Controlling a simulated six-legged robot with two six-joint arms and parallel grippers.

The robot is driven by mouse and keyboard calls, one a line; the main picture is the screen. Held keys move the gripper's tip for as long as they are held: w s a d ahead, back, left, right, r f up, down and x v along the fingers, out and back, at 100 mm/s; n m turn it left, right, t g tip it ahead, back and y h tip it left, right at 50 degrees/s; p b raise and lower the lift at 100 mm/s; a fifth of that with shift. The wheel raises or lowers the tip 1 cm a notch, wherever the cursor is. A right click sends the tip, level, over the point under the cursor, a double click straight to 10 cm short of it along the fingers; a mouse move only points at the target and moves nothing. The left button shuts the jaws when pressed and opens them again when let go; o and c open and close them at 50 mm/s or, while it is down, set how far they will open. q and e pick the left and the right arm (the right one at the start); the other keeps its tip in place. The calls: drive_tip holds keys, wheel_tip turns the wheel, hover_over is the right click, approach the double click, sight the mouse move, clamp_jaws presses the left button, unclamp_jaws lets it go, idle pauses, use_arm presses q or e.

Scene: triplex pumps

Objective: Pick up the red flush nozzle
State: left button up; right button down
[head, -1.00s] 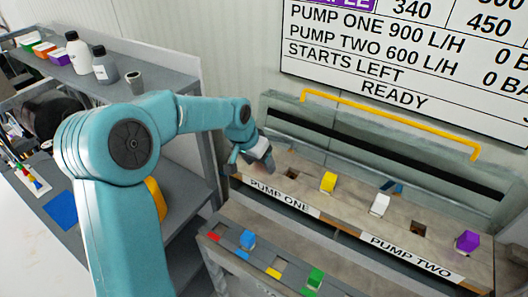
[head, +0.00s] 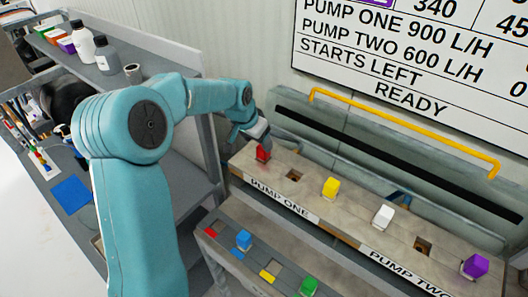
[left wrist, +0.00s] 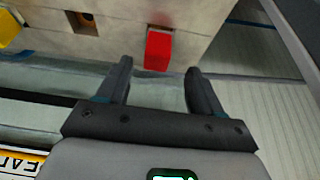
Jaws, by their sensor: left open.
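The red flush nozzle (head: 263,153) stands at the left end of the pump bench, above the "PUMP ONE" label. It also shows in the left wrist view (left wrist: 158,50), just beyond my fingertips and roughly between their lines. My left gripper (left wrist: 158,72) is open and empty, with one finger on each side. In the head view, my left gripper (head: 252,136) is right behind the red nozzle. I cannot tell whether it touches the nozzle. My right gripper is in neither view.
On the bench (head: 335,212) are an empty square hole (head: 294,175), a yellow block (head: 331,187), a white one (head: 384,217) and a purple one (head: 475,266). A yellow rail (head: 400,130) runs behind. A lower rack holds blue (head: 244,240) and green (head: 308,286) blocks.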

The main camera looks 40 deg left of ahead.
sight(261, 148)
use_arm(q)
drive_tip(key=shift+w+d+f, duration=0.15)
drive_tip(key=shift+w+f, duration=0.1)
drive_tip(key=shift+f, duration=0.4)
drive_tip(key=shift+w+f+p, duration=0.1)
drive_tip(key=shift+f+p, duration=0.2)
drive_tip(key=p+x, duration=0.1)
drive_tip(key=x, duration=0.3)
drive_tip(key=shift+w+f, duration=0.2)
drive_tip(key=shift+f, duration=0.15)
drive_tip(key=shift+s+r, duration=0.1)
drive_tip(key=shift+s, duration=0.05)
drive_tip(key=shift+c, duration=0.9)
drive_tip(key=c, duration=1)
